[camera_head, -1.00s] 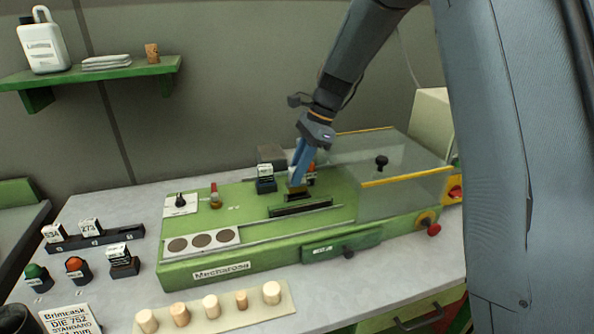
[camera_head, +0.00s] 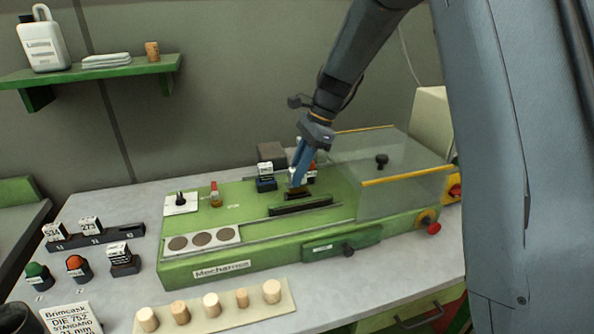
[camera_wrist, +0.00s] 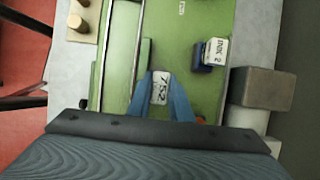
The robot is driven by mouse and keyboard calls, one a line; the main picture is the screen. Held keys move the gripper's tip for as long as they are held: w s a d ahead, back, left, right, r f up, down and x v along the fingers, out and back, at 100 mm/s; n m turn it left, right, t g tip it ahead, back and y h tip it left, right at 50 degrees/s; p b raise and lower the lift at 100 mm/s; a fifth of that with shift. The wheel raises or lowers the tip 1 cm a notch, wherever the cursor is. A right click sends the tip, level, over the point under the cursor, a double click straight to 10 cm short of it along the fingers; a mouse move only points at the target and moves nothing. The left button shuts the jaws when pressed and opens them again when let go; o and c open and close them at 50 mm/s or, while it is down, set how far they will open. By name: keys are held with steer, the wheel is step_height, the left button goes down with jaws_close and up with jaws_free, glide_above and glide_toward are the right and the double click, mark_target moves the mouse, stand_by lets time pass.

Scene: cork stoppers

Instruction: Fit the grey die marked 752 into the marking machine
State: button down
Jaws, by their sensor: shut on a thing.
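The grey die marked 752 (camera_wrist: 161,88) is between my gripper's blue fingertips in the wrist view, its label facing the camera. My gripper (camera_head: 298,180) is shut on it, low over the green marking machine (camera_head: 240,200). In the head view the fingers mostly hide the die. A dark part shows below the fingertips, just behind the dark slotted bar (camera_head: 301,206) on the machine's top. Whether the die is seated or held just above its place I cannot tell.
A blue ink block (camera_head: 265,179) stands left of my gripper. A clear guard with a yellow edge (camera_head: 408,175) is at right. A die rack (camera_head: 92,238) holds dies 534 and 273. Several corks (camera_head: 210,305) stand on a front board.

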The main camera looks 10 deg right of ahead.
steer(key=shift+f, duration=1.3)
stand_by(1.2)
steer(key=c, duration=1.5)
jaws_free()
steer(key=shift+c, duration=0.2)
steer(key=shift+b+v, duration=1.25)
steer(key=shift+v, duration=2.7)
